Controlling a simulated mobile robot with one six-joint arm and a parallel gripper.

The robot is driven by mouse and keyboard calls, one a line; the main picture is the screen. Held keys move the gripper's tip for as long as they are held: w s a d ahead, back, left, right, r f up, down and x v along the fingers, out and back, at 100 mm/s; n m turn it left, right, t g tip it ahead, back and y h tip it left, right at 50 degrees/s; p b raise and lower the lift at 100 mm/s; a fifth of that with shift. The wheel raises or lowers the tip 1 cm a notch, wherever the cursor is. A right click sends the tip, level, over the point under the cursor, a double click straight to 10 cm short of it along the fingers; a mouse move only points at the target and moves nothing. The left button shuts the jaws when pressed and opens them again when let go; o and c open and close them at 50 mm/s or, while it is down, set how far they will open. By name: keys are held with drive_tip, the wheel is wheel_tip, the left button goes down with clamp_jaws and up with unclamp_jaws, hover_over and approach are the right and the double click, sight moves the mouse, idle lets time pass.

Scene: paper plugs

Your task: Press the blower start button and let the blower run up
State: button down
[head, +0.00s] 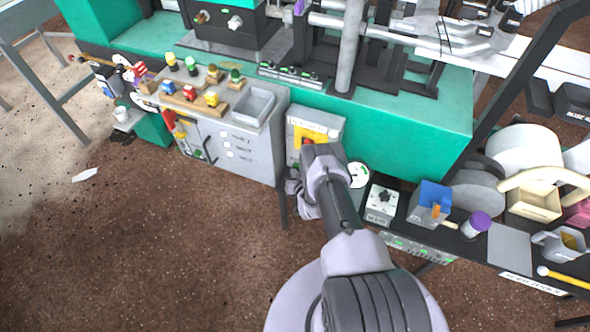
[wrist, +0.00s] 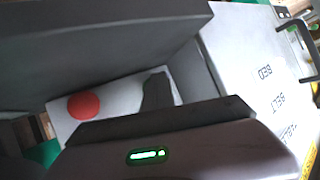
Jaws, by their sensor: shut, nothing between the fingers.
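In the wrist view a pale panel (wrist: 115,98) carries a round red button (wrist: 82,106) on its left part. My gripper's dark fingertips (wrist: 157,86) are together and empty, pointing at the panel to the right of the red button. They cover that part of the panel, so no start button shows there. I cannot tell whether they touch it. In the head view my gripper (head: 296,188) is at the front of a grey box with a yellow part (head: 313,132), and my wrist hides the box's lower right.
A grey cabinet (head: 238,148) with labelled switches and a handle stands just left of the box; its labels show upside down in the wrist view (wrist: 265,75). A cluttered bench (head: 510,245) is at right. Brown floor is open at left.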

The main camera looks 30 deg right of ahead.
drive_tip(key=shift+s+a+p, duration=0.55)
drive_tip(key=shift+a, duration=0.15)
drive_tip(key=shift+s+a+r+p, duration=0.1)
drive_tip(key=shift+s+a+p, duration=0.6)
drive_tip(key=shift+a, duration=0.2)
drive_tip(key=shift+s+a+r+p, duration=0.1)
drive_tip(key=shift+s+a+p, duration=0.55)
drive_tip(key=shift+a, duration=0.2)
drive_tip(key=shift+s+a+f, duration=0.2)
drive_tip(key=shift+a, duration=0.05)
